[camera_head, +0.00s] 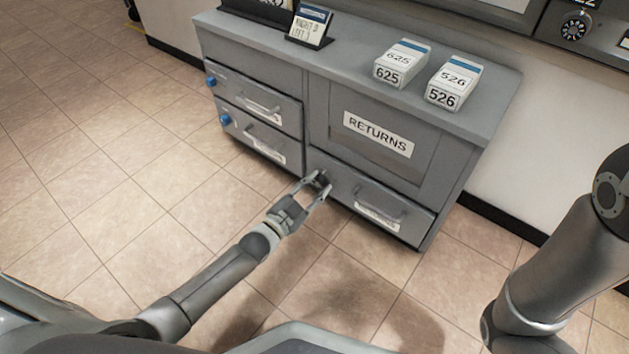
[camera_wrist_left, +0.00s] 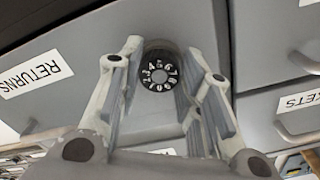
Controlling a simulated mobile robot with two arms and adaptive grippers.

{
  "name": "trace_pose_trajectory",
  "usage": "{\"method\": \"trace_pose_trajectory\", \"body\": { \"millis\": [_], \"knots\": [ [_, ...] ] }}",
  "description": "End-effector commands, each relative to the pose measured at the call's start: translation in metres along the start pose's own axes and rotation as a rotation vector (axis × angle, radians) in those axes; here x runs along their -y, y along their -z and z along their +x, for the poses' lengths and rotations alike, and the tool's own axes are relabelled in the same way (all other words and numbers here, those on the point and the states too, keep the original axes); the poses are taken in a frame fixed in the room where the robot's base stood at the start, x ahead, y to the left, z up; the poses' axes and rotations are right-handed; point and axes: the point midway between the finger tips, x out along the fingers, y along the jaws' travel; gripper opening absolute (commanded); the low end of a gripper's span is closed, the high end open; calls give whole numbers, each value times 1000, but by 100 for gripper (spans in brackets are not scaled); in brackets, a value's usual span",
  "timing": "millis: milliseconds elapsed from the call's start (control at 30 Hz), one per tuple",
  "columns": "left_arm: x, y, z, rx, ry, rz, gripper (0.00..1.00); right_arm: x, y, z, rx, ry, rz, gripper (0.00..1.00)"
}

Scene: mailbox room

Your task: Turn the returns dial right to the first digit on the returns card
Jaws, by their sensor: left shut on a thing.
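The returns card (camera_head: 310,26) stands tilted on the cabinet top; its handwriting seems to read "RIGHT 3" with a "LEFT" line below, partly unclear. The returns dial (camera_head: 323,179), a small black knob, sits at the upper left of the lower drawer marked with a white label. In the left wrist view the dial (camera_wrist_left: 159,74) shows white digits around its face. My left gripper (camera_head: 318,185) is at the dial, its fingers on either side and shut on it. The fingers also show in the wrist view (camera_wrist_left: 160,52). My right gripper is out of view.
The grey cabinet (camera_head: 470,95) has a RETURNS door (camera_head: 385,130) and handled drawers. Boxes marked 625 (camera_head: 388,75) and 526 (camera_head: 442,98) stand on top. Another dial (camera_head: 574,29) is at upper right. Tiled floor is clear.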

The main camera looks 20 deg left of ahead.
Motion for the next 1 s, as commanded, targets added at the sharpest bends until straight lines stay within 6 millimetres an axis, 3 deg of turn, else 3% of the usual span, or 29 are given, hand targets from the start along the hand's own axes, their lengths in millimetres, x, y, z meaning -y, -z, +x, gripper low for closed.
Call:
{"method": "trace_pose_trajectory", "body": {
  "millis": [400,967,1000],
  "knots": [
    [0,0,0,0,-1,203,9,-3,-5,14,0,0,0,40],
    [0,-1,0,1,-1,235,9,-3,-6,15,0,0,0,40],
    [0,-1,0,1,-1,234,37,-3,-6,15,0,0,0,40]
  ]
}}
